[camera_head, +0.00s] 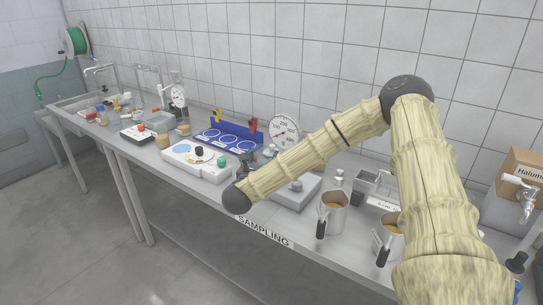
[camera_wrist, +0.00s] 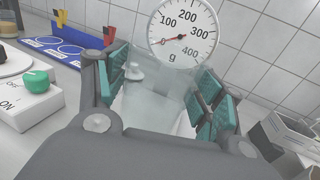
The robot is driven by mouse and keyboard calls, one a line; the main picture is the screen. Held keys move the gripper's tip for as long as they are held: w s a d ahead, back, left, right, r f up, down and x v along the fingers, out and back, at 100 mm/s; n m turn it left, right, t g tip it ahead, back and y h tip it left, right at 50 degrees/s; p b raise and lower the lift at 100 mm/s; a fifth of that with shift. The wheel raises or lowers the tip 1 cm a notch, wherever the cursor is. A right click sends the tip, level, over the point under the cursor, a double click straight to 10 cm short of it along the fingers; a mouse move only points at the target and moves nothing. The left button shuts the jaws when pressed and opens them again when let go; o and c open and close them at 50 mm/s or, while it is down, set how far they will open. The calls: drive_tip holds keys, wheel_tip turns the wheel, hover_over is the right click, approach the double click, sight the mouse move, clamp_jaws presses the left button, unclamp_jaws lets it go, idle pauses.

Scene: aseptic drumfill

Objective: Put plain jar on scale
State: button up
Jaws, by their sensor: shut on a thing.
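My gripper (camera_wrist: 162,98) is shut on a clear, see-through jar (camera_wrist: 150,112), which stands between the teal finger pads in the wrist view. The scale's round dial (camera_wrist: 184,28), marked in grams with a red needle, is behind the jar. The same scale dial (camera_head: 284,131) shows behind my forearm in the head view. My forearm covers part of the scale there, and the jar cannot be made out. Whether the jar touches the scale is hidden.
A white device with a green knob (camera_wrist: 36,81) stands left of my gripper. A blue rack with ring marks (camera_head: 227,137) is behind it. Metal jugs (camera_head: 334,215) stand right along the bench, near the front edge. A tiled wall bounds the back.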

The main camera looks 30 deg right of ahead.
sight(270, 151)
drive_tip(key=x, duration=0.2)
drive_tip(key=p+x, duration=0.1)
drive_tip(key=x, duration=0.3)
drive_tip(key=shift+s+d+f+p, duration=0.2)
drive_tip(key=shift+s+d+p, duration=0.1)
drive_tip(key=shift+s+p, duration=0.1)
drive_tip(key=shift+w+d+f, duration=0.2)
drive_tip(key=shift+w+f, duration=0.1)
drive_tip(key=shift+w, duration=0.15)
drive_tip(key=shift+w+d+p, duration=0.15)
drive_tip(key=shift+d+p, duration=0.2)
drive_tip(key=shift+d, duration=0.1)
wheel_tip(270, 151, down, 3)
drive_tip(key=shift+a+r+p, duration=0.1)
drive_tip(key=shift+p, duration=0.65)
drive_tip(key=shift+f, duration=0.35)
drive_tip(key=shift+f, duration=0.15)
drive_tip(key=o, duration=1.1)
drive_tip(key=shift+c, duration=0.2)
